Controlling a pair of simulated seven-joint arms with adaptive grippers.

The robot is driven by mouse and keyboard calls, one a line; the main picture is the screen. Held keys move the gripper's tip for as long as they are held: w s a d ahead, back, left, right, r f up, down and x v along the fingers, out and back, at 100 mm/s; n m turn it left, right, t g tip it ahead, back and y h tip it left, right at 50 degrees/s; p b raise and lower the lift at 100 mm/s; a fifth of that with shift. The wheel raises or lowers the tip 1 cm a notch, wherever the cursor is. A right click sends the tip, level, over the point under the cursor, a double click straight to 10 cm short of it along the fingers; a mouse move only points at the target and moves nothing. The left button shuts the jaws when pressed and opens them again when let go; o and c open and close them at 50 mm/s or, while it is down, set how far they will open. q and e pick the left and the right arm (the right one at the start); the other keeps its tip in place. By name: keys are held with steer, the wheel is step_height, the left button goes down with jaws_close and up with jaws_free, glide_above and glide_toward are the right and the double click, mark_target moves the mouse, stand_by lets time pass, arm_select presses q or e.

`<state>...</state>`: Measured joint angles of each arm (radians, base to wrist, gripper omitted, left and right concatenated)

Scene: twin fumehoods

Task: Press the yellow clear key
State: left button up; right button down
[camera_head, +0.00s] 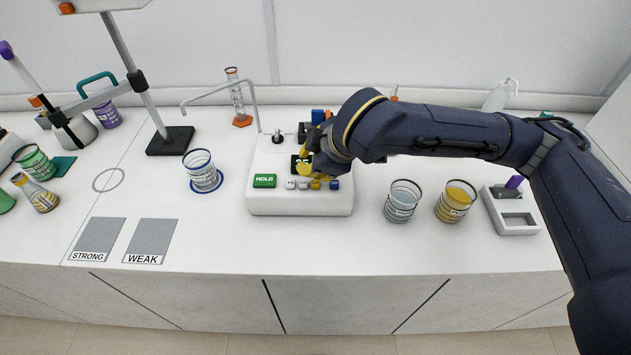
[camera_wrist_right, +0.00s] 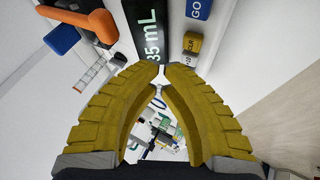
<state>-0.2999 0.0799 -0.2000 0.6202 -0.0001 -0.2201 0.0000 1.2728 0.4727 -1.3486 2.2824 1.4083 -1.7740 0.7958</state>
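The white dispenser console (camera_head: 300,205) stands mid-bench with a green HOLD key (camera_head: 265,181), small white keys (camera_head: 297,183), a yellow key (camera_head: 316,184) and a blue key (camera_head: 335,184) along its front. In the right wrist view the yellow clear key (camera_wrist_right: 193,43) lies beyond the fingertips and slightly right, beside the dark display (camera_wrist_right: 146,28) reading 35 mL and the blue GO key (camera_wrist_right: 199,8). My right gripper (camera_head: 305,168) is over the console, partly covering its display. In the wrist view its yellow fingers (camera_wrist_right: 162,70) nearly meet at the tips, holding nothing. My left gripper is out of view.
Beakers with clear liquid (camera_head: 401,203) and orange liquid (camera_head: 455,202) stand right of the console. Another beaker (camera_head: 202,172) stands on its left. An orange part (camera_wrist_right: 92,20) and a blue block (camera_wrist_right: 62,39) show beside the display. The bench front is mostly clear.

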mark_target(310, 182)
steer(key=shift+f, duration=0.8)
steer(key=shift+f, duration=0.85)
stand_by(1.9)
steer(key=shift+r, duration=0.85)
steer(key=shift+r, duration=2.5)
